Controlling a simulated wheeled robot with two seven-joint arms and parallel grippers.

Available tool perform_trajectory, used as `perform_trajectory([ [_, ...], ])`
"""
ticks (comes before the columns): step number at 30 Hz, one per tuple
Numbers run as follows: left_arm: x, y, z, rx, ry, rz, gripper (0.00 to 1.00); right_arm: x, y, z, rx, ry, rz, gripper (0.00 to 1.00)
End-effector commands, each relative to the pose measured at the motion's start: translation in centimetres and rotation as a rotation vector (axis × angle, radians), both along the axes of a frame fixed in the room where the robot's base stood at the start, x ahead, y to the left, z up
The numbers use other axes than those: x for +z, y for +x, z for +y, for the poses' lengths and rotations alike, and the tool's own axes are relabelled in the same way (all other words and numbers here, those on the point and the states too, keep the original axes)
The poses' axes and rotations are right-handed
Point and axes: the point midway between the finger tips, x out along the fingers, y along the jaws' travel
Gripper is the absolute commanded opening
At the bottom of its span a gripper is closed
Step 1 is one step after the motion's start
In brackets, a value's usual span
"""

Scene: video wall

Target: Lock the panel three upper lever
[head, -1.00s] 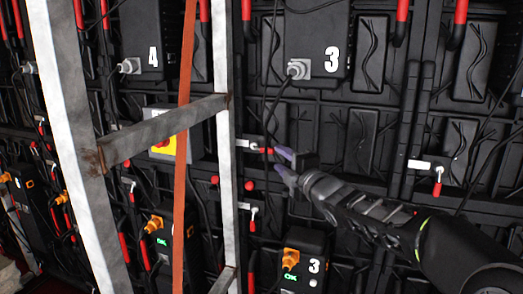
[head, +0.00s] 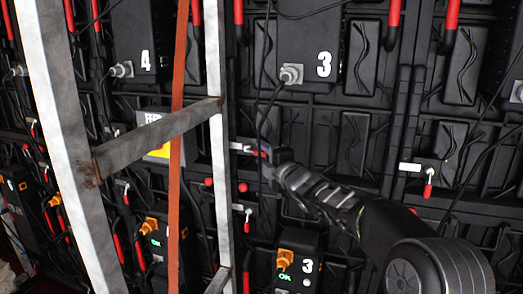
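The upper lever of panel three (head: 239,147) is a pale latch left of centre, just right of the white upright. Its red handle points right and is mostly hidden by my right gripper. My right gripper (head: 263,152) is at this handle, with its purple-grey fingers close around or against it. The fingers overlap in this view, so I cannot tell whether they are shut on it. Panel three carries a dark box marked 3 (head: 325,65) above and another box marked 3 (head: 305,262) with a green OK light below. My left gripper is not in view.
A white metal upright (head: 217,130), a grey crossbar (head: 155,138) and an orange strap (head: 176,200) stand left of my gripper. Other levers with hanging red handles show at right (head: 428,189) and below (head: 248,224). Black cables hang near the gripper.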

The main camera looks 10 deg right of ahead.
Motion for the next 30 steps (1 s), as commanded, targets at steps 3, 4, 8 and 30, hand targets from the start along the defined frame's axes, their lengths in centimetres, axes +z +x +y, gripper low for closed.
perform_trajectory([
  [3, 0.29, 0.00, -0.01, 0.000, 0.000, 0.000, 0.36, 0.00, 0.64, 0.16, 0.000, 0.000, 0.000, 0.37],
  [4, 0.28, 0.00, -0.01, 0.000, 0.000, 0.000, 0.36, -0.01, 0.69, 0.17, 0.000, 0.001, 0.000, 0.37],
  [8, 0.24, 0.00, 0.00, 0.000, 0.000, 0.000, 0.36, -0.03, 0.70, 0.19, 0.000, 0.001, 0.000, 0.37],
  [30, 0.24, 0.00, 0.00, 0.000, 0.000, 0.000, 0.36, -0.03, 0.66, 0.19, 0.001, 0.001, 0.000, 0.00],
])
